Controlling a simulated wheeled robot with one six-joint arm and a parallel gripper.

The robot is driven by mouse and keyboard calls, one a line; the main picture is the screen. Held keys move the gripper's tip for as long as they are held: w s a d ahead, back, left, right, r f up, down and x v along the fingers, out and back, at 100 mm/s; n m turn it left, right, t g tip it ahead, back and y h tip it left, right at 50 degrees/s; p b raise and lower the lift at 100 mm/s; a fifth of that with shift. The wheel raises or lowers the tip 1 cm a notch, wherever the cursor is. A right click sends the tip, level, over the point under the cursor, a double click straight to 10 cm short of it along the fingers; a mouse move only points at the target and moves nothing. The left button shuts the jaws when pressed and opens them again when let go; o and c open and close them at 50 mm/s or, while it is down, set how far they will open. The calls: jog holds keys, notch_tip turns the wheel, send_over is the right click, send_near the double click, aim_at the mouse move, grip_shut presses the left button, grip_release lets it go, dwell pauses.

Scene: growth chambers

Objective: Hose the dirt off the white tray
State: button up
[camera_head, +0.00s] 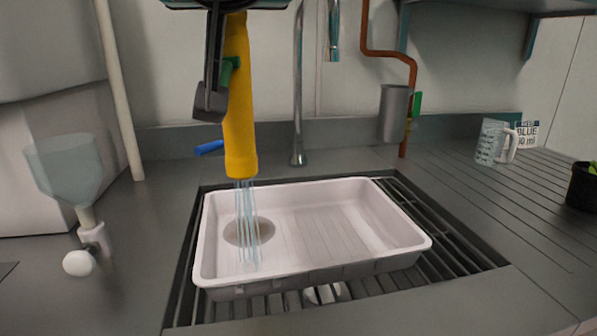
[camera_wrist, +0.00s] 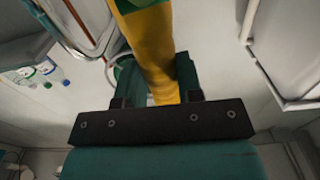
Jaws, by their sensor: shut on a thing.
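The white tray (camera_head: 380,254) lies on the dark slatted rack over the sink. A round brownish dirt patch (camera_head: 262,232) shows on the left part of its floor. My gripper (camera_head: 216,82) is shut on a yellow hose nozzle (camera_head: 240,120), which hangs upright with its mouth down above the tray's left part. Water streams (camera_head: 247,225) fall from it onto the tray beside and over the dirt patch. In the wrist view the yellow nozzle (camera_wrist: 150,45) sits between the green fingers of my gripper (camera_wrist: 155,80).
A tall metal faucet (camera_head: 298,90) stands behind the tray. A funnel-shaped vessel (camera_head: 68,168) is at left. A measuring jug (camera_head: 490,142) and a dark pot (camera_head: 583,188) stand on the right counter. A grey cylinder (camera_head: 393,113) is by the copper pipe (camera_head: 385,53).

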jog(key=w+a+p, duration=0.1)
jog(key=w+p, duration=0.1)
jog(key=w, duration=0.6)
jog(key=shift+a, duration=0.35)
dwell(1.4)
